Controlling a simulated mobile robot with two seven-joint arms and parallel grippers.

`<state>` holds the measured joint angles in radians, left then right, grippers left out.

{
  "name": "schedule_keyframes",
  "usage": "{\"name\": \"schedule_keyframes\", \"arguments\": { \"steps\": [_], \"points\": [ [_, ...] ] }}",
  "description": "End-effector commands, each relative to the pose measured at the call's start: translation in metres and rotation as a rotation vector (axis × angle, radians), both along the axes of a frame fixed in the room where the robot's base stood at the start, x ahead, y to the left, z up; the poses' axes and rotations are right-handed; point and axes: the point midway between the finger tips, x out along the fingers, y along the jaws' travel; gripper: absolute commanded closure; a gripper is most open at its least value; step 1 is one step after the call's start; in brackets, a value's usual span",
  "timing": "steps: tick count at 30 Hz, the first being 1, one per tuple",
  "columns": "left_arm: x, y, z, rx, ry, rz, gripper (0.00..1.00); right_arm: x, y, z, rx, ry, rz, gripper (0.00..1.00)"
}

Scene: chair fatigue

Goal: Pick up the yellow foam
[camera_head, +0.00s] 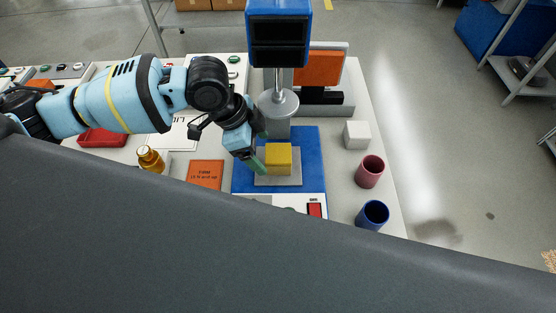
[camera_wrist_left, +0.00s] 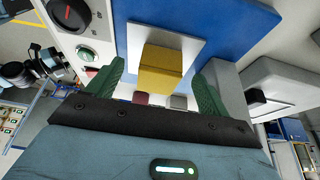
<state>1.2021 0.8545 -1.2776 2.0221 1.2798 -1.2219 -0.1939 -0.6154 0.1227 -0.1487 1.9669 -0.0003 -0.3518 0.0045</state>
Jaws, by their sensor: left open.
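The yellow foam (camera_head: 278,159) is a small block on a light grey plate (camera_head: 264,181) on the blue base of a press machine. In the left wrist view the foam (camera_wrist_left: 161,69) lies ahead of and between my two green fingers, with space at both sides. My left gripper (camera_head: 262,150) is open and empty, close to the foam's left side in the head view. In the wrist view the left gripper (camera_wrist_left: 158,90) has its fingers wide apart. My right gripper is not in view.
The press (camera_head: 279,40) stands behind the foam, with its round silver head (camera_head: 278,102) close above and behind. A white cube (camera_head: 356,135), a pink cup (camera_head: 370,171) and a blue cup (camera_head: 373,215) stand at the right.

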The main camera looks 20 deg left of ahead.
Motion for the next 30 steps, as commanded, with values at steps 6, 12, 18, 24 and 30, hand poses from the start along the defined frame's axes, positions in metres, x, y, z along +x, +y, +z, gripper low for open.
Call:
{"name": "schedule_keyframes", "arguments": {
  "steps": [6,12,18,24,30],
  "points": [
    [0.005,-0.012,-0.026,-0.001,0.002,0.0,0.2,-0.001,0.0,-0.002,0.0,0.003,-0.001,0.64],
    [0.006,-0.014,-0.032,0.0,-0.001,0.0,0.2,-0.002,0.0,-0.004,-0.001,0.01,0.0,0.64],
    [0.006,-0.014,-0.032,0.0,-0.001,0.0,0.29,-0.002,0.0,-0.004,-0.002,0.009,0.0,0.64],
    [0.006,-0.014,-0.031,0.0,-0.001,0.0,0.55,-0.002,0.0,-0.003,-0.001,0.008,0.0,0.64],
    [0.006,-0.014,-0.031,0.0,-0.001,0.0,0.68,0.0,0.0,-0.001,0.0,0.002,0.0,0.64]
  ]
}}
